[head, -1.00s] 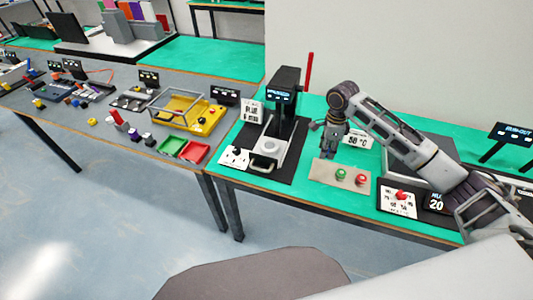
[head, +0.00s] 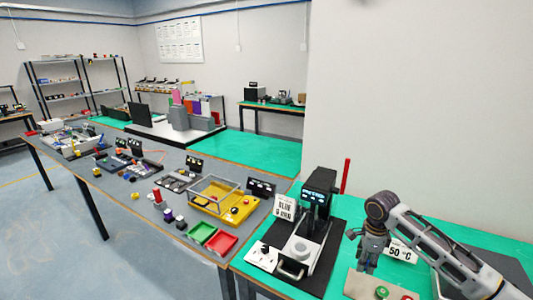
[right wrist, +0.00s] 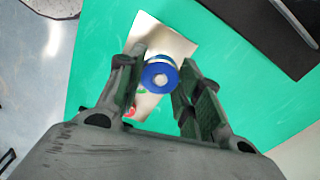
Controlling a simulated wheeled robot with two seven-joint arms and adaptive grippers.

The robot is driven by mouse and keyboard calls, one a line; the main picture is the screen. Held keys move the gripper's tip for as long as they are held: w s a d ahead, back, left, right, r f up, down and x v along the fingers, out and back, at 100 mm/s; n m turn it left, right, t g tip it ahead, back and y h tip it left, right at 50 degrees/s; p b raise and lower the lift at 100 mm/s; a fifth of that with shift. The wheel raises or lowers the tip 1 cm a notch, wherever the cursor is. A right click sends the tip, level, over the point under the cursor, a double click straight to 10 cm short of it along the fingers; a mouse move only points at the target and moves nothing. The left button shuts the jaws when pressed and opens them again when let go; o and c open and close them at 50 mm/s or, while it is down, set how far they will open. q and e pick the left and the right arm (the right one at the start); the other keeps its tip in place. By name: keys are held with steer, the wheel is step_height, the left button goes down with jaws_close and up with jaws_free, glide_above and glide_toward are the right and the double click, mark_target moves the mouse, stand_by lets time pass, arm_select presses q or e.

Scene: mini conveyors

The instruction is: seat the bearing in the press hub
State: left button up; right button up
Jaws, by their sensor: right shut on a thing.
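The bearing (right wrist: 160,76) shows in the right wrist view as a blue ring with a pale centre, between the two fingers. My right gripper (head: 368,262) is shut on it and points down, to the right of the press. The press (head: 320,190) is a black upright column with a lit display and a red lever (head: 346,176). Its pale round hub (head: 302,247) sits on the base below, and no bearing shows in it. My left gripper is not in view.
A beige plate (head: 360,284) with green and red buttons lies beneath my right gripper. A "50 °C" sign (head: 402,254) stands close behind it. A sign (head: 284,207) and white switch panel (head: 262,256) flank the press. Green and red trays (head: 222,243) lie further left.

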steer(key=n, duration=0.9)
steer(key=shift+r, duration=0.15)
steer(key=n, duration=0.4)
steer(key=shift+a, duration=0.15)
steer(key=n, duration=0.2)
steer(key=a+n, duration=0.1)
steer(key=shift+s+a+n, duration=0.1)
steer(key=shift+n, duration=0.3)
steer(key=s+a+f+n, duration=0.1)
steer(key=a, duration=0.2)
steer(key=s+a+f+n, duration=0.1)
steer(key=s+a+n, duration=0.1)
steer(key=a, duration=0.2)
steer(key=s+a+f+n, duration=0.2)
steer(key=a, duration=0.1)
steer(key=shift+a, duration=0.35)
steer(key=shift+s+f, duration=0.1)
steer(key=shift+f, duration=0.2)
steer(key=shift+r, duration=0.1)
